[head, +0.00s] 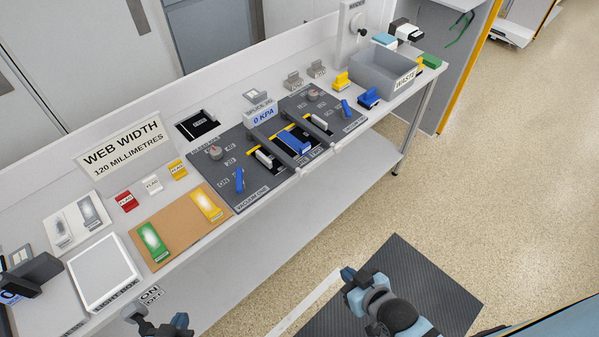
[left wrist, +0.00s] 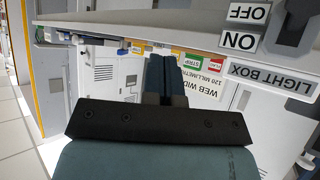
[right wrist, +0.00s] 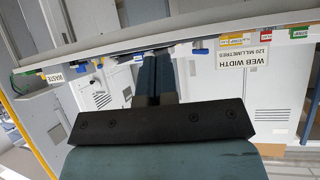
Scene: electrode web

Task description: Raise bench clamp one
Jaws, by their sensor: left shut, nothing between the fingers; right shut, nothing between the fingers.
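Two dark panels lie on the bench, each with a grey knob and a blue lever; the nearer panel (head: 225,170) is labelled VACUUM ONE. I cannot read which is clamp one. My left gripper (head: 158,325) is shut and empty in front of the bench by the light box; its closed fingers show in the left wrist view (left wrist: 165,72). My right gripper (head: 350,280) is shut and empty, out over the floor; it also shows in the right wrist view (right wrist: 157,70).
A light box (head: 104,272), an orange board (head: 180,232) with green and yellow pieces, and small coloured flags stand to the left. A grey WASTE bin (head: 384,72) stands at the far end. A dark mat (head: 420,285) lies on the floor. Open floor lies right of the bench.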

